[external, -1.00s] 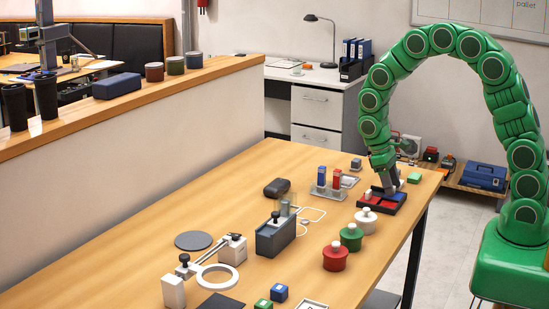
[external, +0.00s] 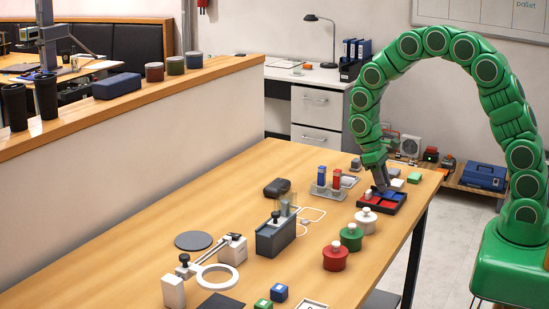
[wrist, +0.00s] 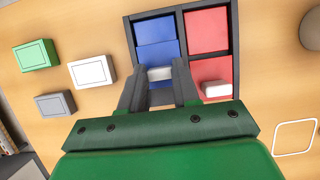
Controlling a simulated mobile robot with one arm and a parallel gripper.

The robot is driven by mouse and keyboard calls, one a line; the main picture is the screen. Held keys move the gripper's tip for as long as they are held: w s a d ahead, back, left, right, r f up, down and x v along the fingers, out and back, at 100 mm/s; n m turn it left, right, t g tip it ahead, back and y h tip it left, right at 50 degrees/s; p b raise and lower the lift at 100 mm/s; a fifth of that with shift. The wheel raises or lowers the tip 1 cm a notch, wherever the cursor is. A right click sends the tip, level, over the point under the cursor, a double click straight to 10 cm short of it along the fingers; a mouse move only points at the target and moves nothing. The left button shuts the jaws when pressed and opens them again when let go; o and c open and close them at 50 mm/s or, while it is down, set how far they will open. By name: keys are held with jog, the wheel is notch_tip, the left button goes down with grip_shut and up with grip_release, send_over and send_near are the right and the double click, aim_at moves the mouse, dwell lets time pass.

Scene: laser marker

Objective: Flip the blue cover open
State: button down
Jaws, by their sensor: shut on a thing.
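The blue cover (wrist: 157,52) fills the left column of a dark tray in the wrist view, with a white tab (wrist: 160,73) at its near edge. A crease crosses the blue area; I cannot tell whether the cover is tilted. In the external view the blue part (external: 391,195) shows beside the fingers on the tray (external: 384,209). My gripper (wrist: 158,72) is shut on the white tab, one finger on each side. The gripper (external: 382,188) also shows low over the tray. The fingers hide the near end of the blue column.
The red cover (wrist: 207,30) lies in the tray's right column, with its own white tab (wrist: 216,89). Green (wrist: 36,55), white (wrist: 92,71) and grey (wrist: 55,104) blocks lie left of the tray. A stand with upright blue and red pieces (external: 322,176) is nearby.

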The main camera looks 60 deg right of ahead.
aim_at(377, 192)
jog(key=shift+w, duration=1.7)
jog(key=c, duration=0.8)
grip_release()
jog(key=shift+r, duration=0.1)
jog(key=v, duration=0.7)
jog(key=shift+r, duration=0.25)
jog(key=shift+w, duration=0.1)
